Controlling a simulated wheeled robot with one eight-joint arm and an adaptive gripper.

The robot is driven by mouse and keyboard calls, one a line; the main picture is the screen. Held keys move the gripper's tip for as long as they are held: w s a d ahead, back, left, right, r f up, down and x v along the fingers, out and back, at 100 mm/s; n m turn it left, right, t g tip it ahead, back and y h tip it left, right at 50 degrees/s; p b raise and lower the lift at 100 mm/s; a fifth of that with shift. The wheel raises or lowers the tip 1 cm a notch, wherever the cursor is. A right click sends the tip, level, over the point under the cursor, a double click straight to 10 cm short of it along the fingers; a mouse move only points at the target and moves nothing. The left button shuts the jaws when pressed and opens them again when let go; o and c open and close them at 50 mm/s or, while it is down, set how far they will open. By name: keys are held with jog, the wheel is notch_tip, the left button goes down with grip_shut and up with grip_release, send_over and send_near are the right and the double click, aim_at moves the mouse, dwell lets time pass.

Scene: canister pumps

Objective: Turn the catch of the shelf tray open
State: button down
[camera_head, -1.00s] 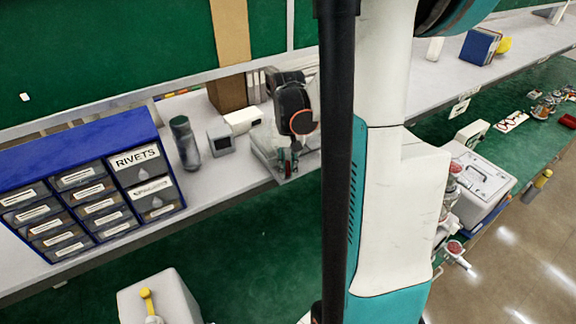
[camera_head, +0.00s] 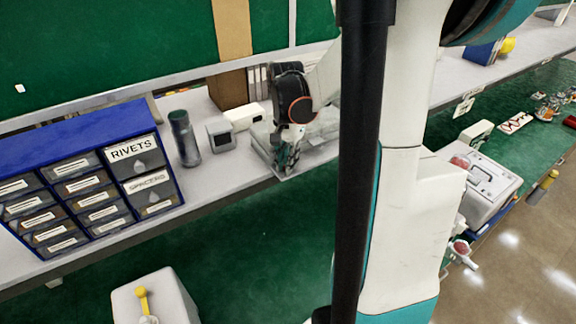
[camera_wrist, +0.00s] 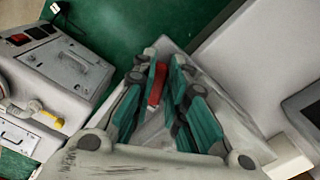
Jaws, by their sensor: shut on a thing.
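The shelf tray (camera_head: 322,153) is a pale, see-through tray at the front edge of the grey shelf, right of the small white boxes in the head view. Its pale surface also shows around the fingers in the wrist view (camera_wrist: 168,48). A red catch (camera_wrist: 157,84) stands between the fingers in the wrist view. My gripper (camera_head: 285,166) reaches down to the tray's front left corner. In the wrist view my gripper (camera_wrist: 164,88) is closed around the red catch, its teal fingers on either side. The fingers hide part of the catch, so its exact angle is unclear.
On the shelf to the left stand a grey box (camera_head: 220,135), a dark canister (camera_head: 184,138) and a blue drawer cabinet (camera_head: 75,165).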

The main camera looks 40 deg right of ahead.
jog(key=m+b, duration=0.1)
jog(key=m, duration=0.1)
jog(key=m+b, duration=0.1)
jog(key=m, duration=0.2)
jog(key=shift+w, duration=0.4)
jog(key=shift+m, duration=0.3)
jog(key=c, duration=1.6)
grip_release()
